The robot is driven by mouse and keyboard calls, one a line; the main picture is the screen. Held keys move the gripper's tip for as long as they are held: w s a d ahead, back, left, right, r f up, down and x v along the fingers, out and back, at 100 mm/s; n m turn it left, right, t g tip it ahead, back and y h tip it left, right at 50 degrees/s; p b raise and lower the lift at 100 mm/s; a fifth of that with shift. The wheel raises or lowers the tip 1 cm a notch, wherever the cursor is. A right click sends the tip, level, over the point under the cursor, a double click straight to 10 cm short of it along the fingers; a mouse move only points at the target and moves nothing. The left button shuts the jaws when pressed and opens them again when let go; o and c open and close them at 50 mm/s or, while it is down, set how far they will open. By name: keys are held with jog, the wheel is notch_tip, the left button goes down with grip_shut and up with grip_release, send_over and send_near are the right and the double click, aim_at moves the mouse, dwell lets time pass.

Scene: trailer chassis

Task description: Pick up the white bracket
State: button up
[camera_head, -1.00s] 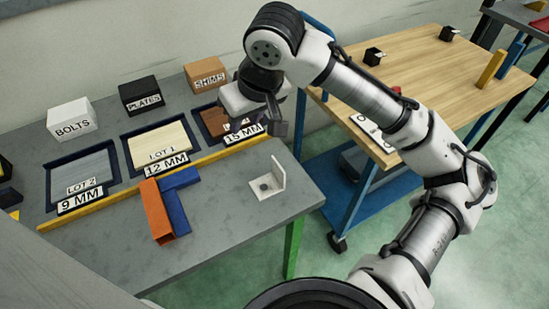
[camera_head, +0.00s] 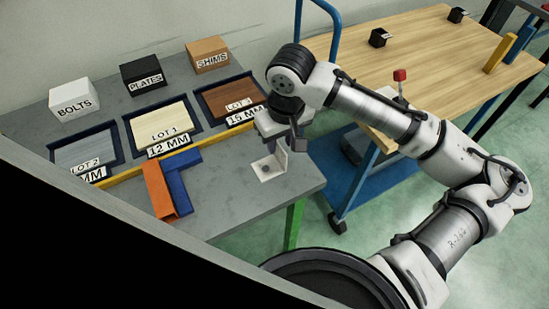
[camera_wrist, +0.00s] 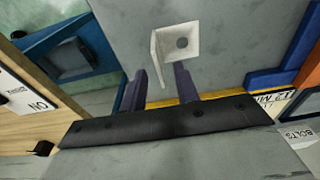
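The white bracket (camera_head: 267,168) is L-shaped, with a flat base and an upright plate. It sits on the grey table near its right end, partly hidden by my gripper in the head view. My gripper (camera_head: 284,143) is above the bracket. In the wrist view my gripper (camera_wrist: 161,70) is open, its fingers apart, with the upright plate's edge lined up with the gap. I cannot tell whether the plate is between the fingers.
An orange bar (camera_head: 159,190) and a blue angled piece (camera_head: 182,184) lie left of the bracket. Lot trays, including the Lot 1 tray (camera_head: 163,117), and labelled boxes stand behind a yellow strip. A wooden-topped cart (camera_head: 400,50) stands to the right, across a gap.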

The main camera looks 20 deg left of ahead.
jog(key=shift+w+a+f, duration=0.1)
jog(key=shift+w+f, duration=0.1)
jog(key=shift+f, duration=1.3)
jog(key=shift+c, duration=0.3)
grip_shut()
